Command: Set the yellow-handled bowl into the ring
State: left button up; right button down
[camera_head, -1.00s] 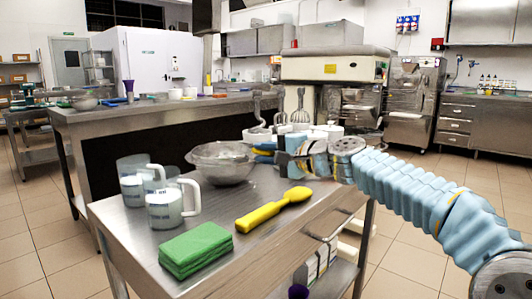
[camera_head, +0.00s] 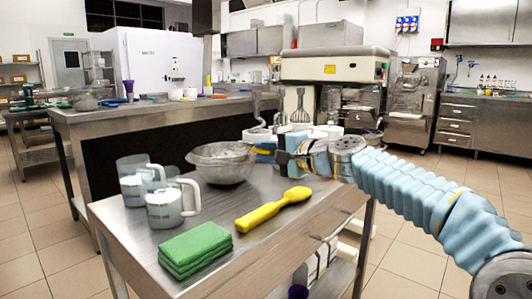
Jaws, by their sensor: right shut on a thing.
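A shiny metal bowl (camera_head: 222,168) is at the back left of the near steel table. My right gripper (camera_head: 279,155) reaches in from the right and is shut on this handle, beside the bowl. The fingertips are small and partly hidden. I cannot make out a separate ring; the bowl may hide it, and I cannot tell whether the bowl's underside touches anything. My left gripper is out of view.
Two clear measuring jugs (camera_head: 168,205) stand left of the bowl. A green cloth stack (camera_head: 196,246) and a yellow spoon (camera_head: 272,209) lie in front. White containers and standing whisks (camera_head: 300,110) are behind my gripper. The table's front right is clear.

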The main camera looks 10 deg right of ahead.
jog(key=shift+f, duration=0.6)
jog(key=c, duration=1)
grip_release()
jog(key=shift+w+a, duration=0.1)
jog(key=shift+w, duration=0.05)
jog(key=shift+o, duration=0.4)
